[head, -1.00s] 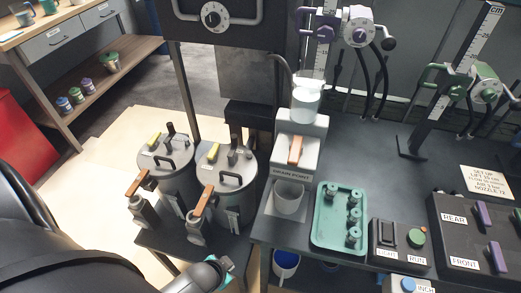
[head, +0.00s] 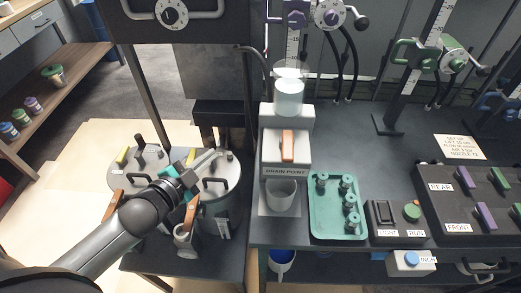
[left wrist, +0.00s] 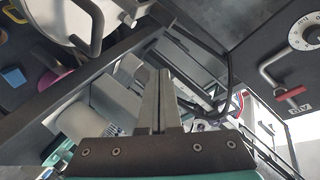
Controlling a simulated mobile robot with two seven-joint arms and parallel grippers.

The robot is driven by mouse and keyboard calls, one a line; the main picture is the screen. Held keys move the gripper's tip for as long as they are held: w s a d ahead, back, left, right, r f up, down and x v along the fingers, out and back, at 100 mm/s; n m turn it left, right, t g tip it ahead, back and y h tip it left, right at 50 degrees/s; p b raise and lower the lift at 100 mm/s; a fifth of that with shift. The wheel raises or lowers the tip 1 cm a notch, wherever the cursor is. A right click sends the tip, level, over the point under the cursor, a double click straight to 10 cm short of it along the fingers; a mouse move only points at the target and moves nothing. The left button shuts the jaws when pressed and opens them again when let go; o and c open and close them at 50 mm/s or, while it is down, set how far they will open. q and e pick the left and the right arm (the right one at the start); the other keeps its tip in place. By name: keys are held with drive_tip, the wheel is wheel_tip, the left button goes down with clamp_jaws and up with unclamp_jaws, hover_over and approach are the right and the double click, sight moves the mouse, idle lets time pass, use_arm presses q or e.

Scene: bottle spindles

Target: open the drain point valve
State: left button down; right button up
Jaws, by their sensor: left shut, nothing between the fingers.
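The drain point (head: 270,148) is a pale block labelled DRAIN POINT near the left edge of the dark bench. Its orange lever (head: 287,146) stands upright on the front face. A clear vessel with pale contents (head: 289,97) sits above it, and a clear cup (head: 280,195) stands below the label. My left gripper (head: 216,155) is shut and empty, over the metal canister lids and left of the drain point, apart from the lever. The shut fingers also show in the left wrist view (left wrist: 157,90). My right gripper is not in view.
Two lidded metal canisters (head: 222,178) with orange-handled valves stand under my left arm. A green tray (head: 325,224) with several small fittings lies right of the drain point. A black switch box (head: 382,232) is beyond it. A dark panel with a dial (head: 172,14) rises behind the canisters.

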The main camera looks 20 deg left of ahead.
sight(287, 149)
use_arm(q)
wheel_tip(287, 149, up, 9)
drive_tip(key=s+d+m+h, duration=0.1)
drive_tip(key=d+m+h, duration=0.1)
drive_tip(key=m+h, duration=0.9)
drive_tip(key=s+r+m+g+h, duration=0.4)
drive_tip(key=s+m+g, duration=0.3)
drive_tip(key=m+g, duration=0.2)
drive_tip(key=shift+s+m+g+h, duration=0.15)
drive_tip(key=shift+m+g+h, duration=0.15)
drive_tip(key=shift+m, duration=0.5)
drive_tip(key=b+x, duration=0.1)
drive_tip(key=x, duration=1.3)
drive_tip(key=shift+f, duration=0.1)
